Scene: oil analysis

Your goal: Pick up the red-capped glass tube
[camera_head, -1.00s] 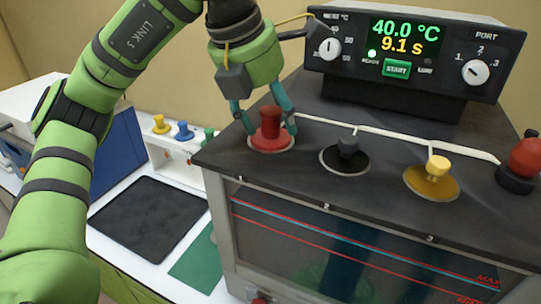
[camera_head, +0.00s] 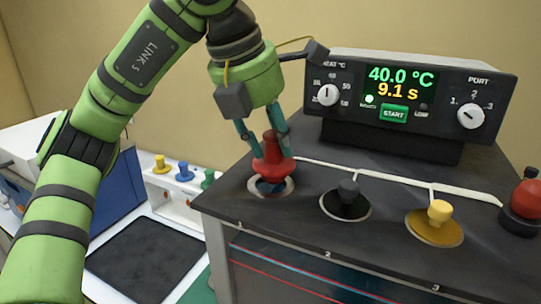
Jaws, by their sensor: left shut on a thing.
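The red cap (camera_head: 272,162) of the glass tube is above the leftmost port (camera_head: 263,193) in the black top of the bath. My left gripper (camera_head: 266,140) comes down from above and is shut on the red cap. A gap shows between the cap and the port ring, with a bluish part of the tube below the cap. The rest of the tube is hidden inside the bath. My right gripper is not in view.
A black-capped port (camera_head: 347,197) and a yellow-capped port (camera_head: 437,217) lie to the right. A red-topped black knob (camera_head: 525,195) stands at the far right. The control box (camera_head: 410,95) stands behind, reading 40.0 °C and 9.1 s. A rack (camera_head: 184,190) with coloured caps and a black mat (camera_head: 145,260) are left.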

